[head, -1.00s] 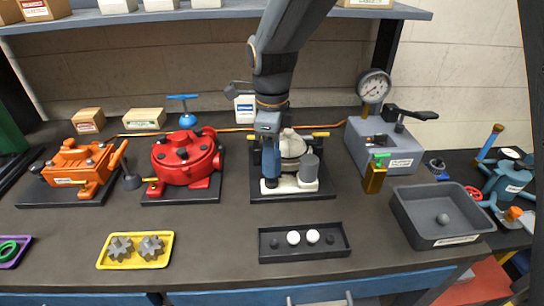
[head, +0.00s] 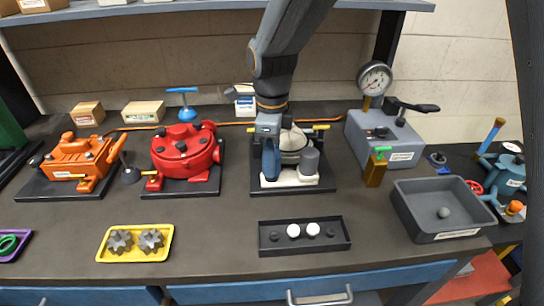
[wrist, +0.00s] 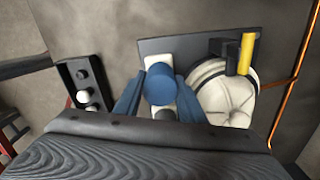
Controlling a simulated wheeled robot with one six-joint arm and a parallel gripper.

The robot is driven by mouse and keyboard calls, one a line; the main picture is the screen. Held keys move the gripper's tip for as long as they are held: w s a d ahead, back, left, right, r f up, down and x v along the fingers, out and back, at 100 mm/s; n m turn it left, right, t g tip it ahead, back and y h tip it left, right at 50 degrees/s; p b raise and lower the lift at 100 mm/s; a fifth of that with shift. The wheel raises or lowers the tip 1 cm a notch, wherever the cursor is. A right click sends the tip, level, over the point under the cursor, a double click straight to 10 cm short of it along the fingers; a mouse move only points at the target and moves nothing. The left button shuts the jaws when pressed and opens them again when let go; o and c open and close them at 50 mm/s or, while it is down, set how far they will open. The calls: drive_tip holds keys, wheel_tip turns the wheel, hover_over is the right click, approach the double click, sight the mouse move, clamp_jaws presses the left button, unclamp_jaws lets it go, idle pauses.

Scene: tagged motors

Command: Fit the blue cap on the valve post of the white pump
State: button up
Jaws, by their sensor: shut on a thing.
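The white pump (head: 294,142) stands on a dark base plate at the middle of the bench, with a grey cylinder (head: 309,161) at its front right. My gripper (head: 270,172) is at the front left of the pump, pointing down. In the wrist view my gripper's blue fingers (wrist: 158,92) are shut on the round blue cap (wrist: 159,82). The cap lies over the pump's white foot; the pump's round body (wrist: 223,92) is to its right. The valve post is hidden, and I cannot tell whether the cap touches it. The head view shows no clear part of the cap.
The red pump (head: 182,150) and orange pump (head: 80,158) stand to the left. A grey box with a gauge (head: 400,140) and a brass block (head: 374,172) are to the right. A grey bin (head: 402,215) is at front right.

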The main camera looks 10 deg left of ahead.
drive_tip(key=shift+f+b, duration=0.3)
drive_tip(key=shift+f, duration=0.8)
drive_tip(key=o, duration=1.1)
drive_tip(key=shift+r, duration=0.1)
drive_tip(key=shift+r+p, duration=2.65)
drive_tip(key=shift+r, duration=0.3)
drive_tip(key=shift+r+b, duration=1.15)
drive_tip(key=shift+r, duration=2.7)
